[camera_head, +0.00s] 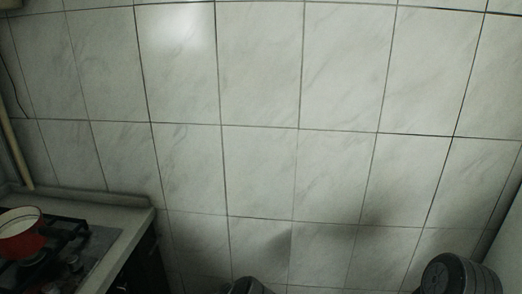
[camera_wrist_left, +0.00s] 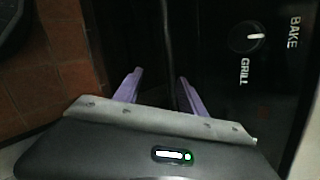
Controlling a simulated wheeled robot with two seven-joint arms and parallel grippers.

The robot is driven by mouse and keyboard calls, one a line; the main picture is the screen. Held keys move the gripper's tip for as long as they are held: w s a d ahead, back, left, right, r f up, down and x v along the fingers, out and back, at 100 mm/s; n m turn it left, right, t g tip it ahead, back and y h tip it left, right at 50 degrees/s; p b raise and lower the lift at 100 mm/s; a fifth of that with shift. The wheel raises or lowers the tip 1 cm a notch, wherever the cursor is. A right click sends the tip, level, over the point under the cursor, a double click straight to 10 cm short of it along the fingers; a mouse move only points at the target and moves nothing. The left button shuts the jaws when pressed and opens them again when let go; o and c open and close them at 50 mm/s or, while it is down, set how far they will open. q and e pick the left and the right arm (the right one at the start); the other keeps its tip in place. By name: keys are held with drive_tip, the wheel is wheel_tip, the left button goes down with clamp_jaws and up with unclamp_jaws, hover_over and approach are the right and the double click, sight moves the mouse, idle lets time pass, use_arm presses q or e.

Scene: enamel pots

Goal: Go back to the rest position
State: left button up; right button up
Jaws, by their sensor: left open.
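My left gripper (camera_wrist_left: 159,76) shows in the left wrist view with its two purple fingers apart and nothing between them. It is in front of a black oven panel with a round knob (camera_wrist_left: 246,37) marked GRILL and the word BAKE near it. In the head view, a red enamel pot (camera_head: 22,245) with a pale inside stands on the stove (camera_head: 75,262) at the far left, cut by the picture edge. Neither gripper shows in the head view; only dark rounded parts of my arms show along the bottom edge.
A pale counter (camera_head: 130,222) surrounds the stove, with a dark cabinet front (camera_head: 148,262) below its right edge. A tiled wall (camera_head: 260,165) fills most of the head view. Reddish-brown floor tiles (camera_wrist_left: 65,50) show at the left in the wrist view.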

use_arm(q)
drive_tip(key=s+d+f+n+g+h, duration=0.2)
drive_tip(key=s+d+f+h, duration=0.5)
drive_tip(key=s+d+f, duration=0.5)
drive_tip(key=d+r+n+t+h+p, duration=0.1)
drive_tip(key=d+n+t+h, duration=0.3)
drive_tip(key=d, duration=1.1)
drive_tip(key=shift+w+d+r+h, duration=0.15)
drive_tip(key=shift+w+r+h, duration=0.3)
drive_tip(key=shift+h, duration=0.75)
